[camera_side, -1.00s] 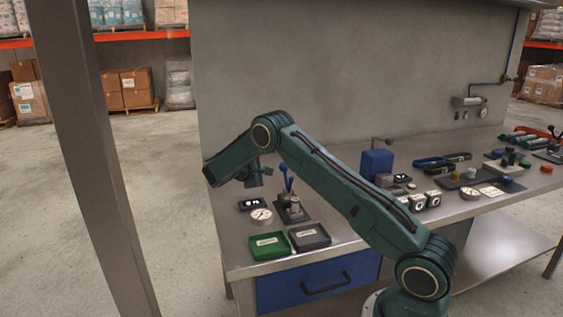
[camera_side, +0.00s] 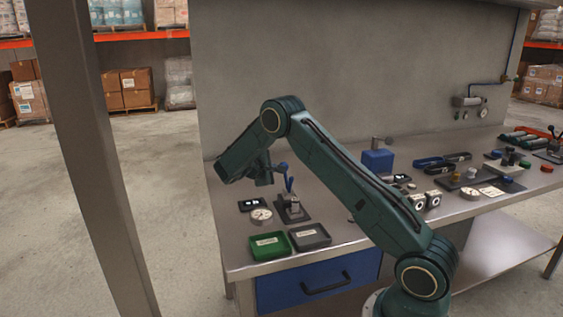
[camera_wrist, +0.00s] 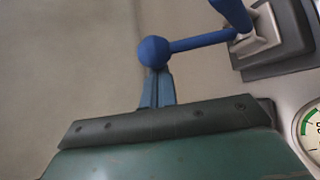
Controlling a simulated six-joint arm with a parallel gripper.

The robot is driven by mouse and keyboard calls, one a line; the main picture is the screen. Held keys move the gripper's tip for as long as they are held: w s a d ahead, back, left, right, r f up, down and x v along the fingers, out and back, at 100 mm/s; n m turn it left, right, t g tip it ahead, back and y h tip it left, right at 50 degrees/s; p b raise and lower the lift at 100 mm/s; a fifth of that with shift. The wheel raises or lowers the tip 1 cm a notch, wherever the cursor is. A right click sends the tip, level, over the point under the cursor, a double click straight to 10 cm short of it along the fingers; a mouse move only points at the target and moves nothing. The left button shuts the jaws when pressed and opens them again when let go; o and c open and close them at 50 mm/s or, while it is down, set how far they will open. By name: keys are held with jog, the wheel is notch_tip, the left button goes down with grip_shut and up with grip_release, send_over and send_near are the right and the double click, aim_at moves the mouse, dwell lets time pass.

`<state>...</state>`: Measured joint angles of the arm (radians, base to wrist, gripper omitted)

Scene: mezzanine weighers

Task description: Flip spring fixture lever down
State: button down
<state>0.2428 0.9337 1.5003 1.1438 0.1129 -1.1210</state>
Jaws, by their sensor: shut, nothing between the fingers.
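The spring fixture (camera_side: 291,210) stands on a dark plate near the left end of the bench. Its blue lever (camera_side: 289,184) stands up from it, tilted slightly to the left in the side view. In the wrist view the lever's blue arm (camera_wrist: 200,43) runs from the fixture base (camera_wrist: 275,38) to a round blue knob (camera_wrist: 153,51). My gripper (camera_side: 273,169) is shut and empty, close beside the knob. In the wrist view its fingertips (camera_wrist: 157,72) are just below the knob and seem to meet it; I cannot tell whether they touch.
A small black display (camera_side: 251,204) and a round dial (camera_side: 261,216) lie left of the fixture. A green tray (camera_side: 250,250) and a grey tray (camera_side: 293,244) stand in front. A blue box (camera_side: 377,161) and small gauges (camera_side: 432,199) are farther right. A grey panel (camera_side: 350,70) rises behind.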

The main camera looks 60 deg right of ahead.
jog(key=shift+s+a+r, duration=0.3)
dwell(0.8)
jog(key=s+a, duration=0.6)
jog(key=shift+s+a+r, duration=0.15)
jog(key=shift+s+a, duration=0.2)
dwell(0.6)
jog(key=shift+s, duration=0.15)
dwell(0.4)
jog(key=w+r, duration=0.2)
jog(key=w, duration=0.2)
jog(key=a+f, duration=0.1)
jog(key=a, duration=0.1)
jog(key=a+f, duration=0.2)
jog(key=a, duration=0.1)
jog(key=a+f, duration=0.1)
jog(key=a, duration=0.2)
jog(key=shift+w+a+f, duration=0.15)
jog(key=shift+w, duration=0.2)
